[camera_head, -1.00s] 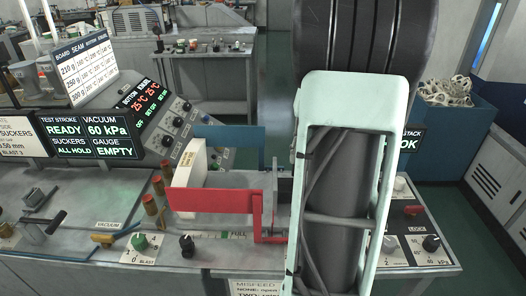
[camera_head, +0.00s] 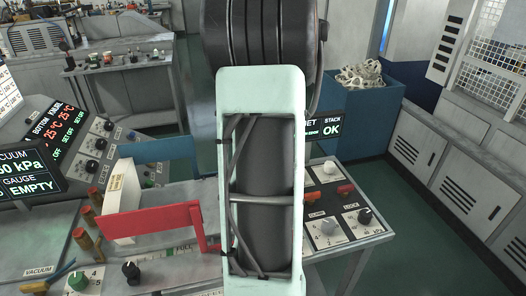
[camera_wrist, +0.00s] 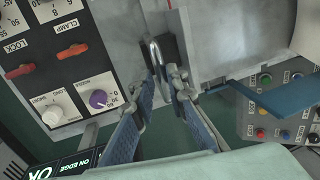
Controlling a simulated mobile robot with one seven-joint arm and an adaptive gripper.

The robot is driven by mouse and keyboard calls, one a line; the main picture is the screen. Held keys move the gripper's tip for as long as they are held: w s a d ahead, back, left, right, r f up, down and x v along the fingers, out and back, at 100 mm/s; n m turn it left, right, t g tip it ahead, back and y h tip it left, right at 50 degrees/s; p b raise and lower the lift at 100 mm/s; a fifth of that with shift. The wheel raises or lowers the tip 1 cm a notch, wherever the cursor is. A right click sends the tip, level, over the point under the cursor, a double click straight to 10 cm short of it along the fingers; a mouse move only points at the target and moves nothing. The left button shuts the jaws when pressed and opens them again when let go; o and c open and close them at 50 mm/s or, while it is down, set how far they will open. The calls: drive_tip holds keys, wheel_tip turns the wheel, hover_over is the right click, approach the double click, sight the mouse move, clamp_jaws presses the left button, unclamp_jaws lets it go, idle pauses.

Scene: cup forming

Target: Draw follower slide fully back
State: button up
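The feed magazine has a red side plate (camera_head: 150,221) and a blue side plate (camera_head: 165,150), with a pale follower block (camera_head: 122,200) at its left end. In the wrist view a bent metal handle (camera_wrist: 154,50) sticks out beside a grey block (camera_wrist: 205,40). The fingertips of my gripper (camera_wrist: 163,78) are close together, one on each side of the handle's end, and appear shut on it. Whether both pads touch is hard to see. In the head view my forearm hides my gripper and the magazine's right end.
A blue bin (camera_head: 378,105) of pale parts stands behind. Floor on the right is clear.

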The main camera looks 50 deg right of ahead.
drive_tip(key=o, duration=0.3)
drive_tip(key=shift+s+d, duration=0.15)
drive_tip(key=shift+d, duration=0.1)
drive_tip(key=shift+a, duration=0.1)
drive_tip(key=r, duration=0.4)
drive_tip(key=d+r, duration=0.1)
drive_tip(key=r, duration=0.3)
drive_tip(key=s+r, duration=0.1)
drive_tip(key=r, duration=0.3)
drive_tip(key=shift+s+d, duration=0.1)
drive_tip(key=shift+d, duration=0.3)
drive_tip(key=shift+f, duration=0.15)
